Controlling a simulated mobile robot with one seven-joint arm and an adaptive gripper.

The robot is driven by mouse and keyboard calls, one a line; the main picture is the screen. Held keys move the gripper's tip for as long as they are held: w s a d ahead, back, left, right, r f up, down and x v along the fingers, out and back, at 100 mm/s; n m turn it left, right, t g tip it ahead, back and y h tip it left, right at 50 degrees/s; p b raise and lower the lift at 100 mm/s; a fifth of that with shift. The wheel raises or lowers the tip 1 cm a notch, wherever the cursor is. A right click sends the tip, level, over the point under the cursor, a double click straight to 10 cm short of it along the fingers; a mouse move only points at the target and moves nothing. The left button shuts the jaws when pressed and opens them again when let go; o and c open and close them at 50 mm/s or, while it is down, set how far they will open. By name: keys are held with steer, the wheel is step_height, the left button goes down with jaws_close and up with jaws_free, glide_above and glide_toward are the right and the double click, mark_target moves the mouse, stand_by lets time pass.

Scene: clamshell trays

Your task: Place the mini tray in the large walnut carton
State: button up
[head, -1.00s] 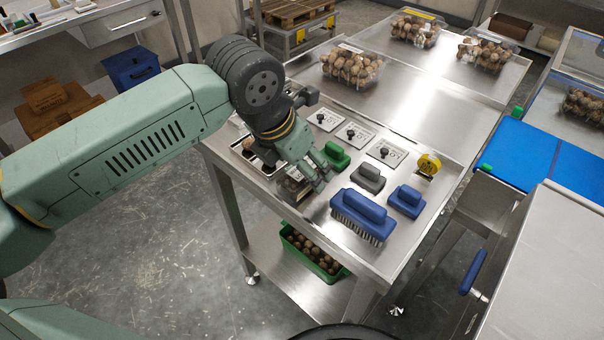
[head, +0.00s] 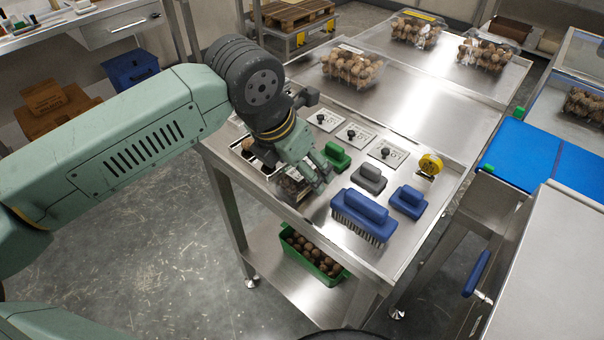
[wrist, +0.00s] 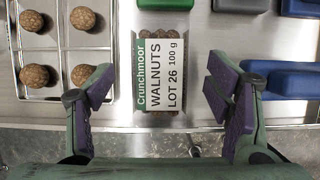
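The mini tray (wrist: 162,75) is a small clear clamshell with a green and white Crunchmoor walnuts label. It lies near the front edge of the steel table, and in the head view (head: 291,189) my fingers partly hide it. My gripper (wrist: 160,92) is open above the tray, one finger to each side, with visible gaps. It also shows in the head view (head: 320,177). Larger clear walnut clamshells stand toward the back: one near left (head: 352,67), one far (head: 416,28) and one far right (head: 487,52). I cannot tell which is the large walnut carton.
A metal tray with walnuts (wrist: 62,48) lies left of the mini tray. A green block (head: 337,155), grey block (head: 370,179), blue brush (head: 361,213) and smaller blue block (head: 407,201) lie to the right. The table middle (head: 430,110) is clear.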

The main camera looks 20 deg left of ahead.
steer(key=c, duration=1.3)
steer(key=shift+r+p, duration=0.15)
steer(key=shift+p, duration=0.15)
